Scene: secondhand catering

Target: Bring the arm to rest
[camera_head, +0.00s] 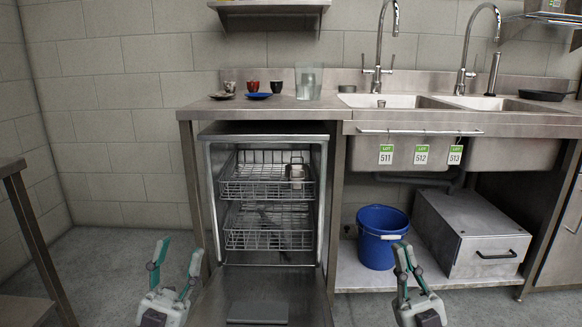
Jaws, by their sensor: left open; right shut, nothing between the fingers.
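My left gripper (175,268) is low at the left, in front of the open dishwasher's left side. Its fingers are spread apart and nothing is between them. My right gripper (405,258) is low at the right, in front of the blue bucket and the shelf. Its fingers are close together and hold nothing. Both point forward and appear apart from the furniture. Most of both arms is out of view below the picture.
The dishwasher (210,200) stands open with its door (210,303) down between my grippers. A metal cup (296,172) is in its upper rack (240,188). A blue bucket (382,240) and a steel box (470,235) sit on the low shelf (352,277). A table (25,310) stands left.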

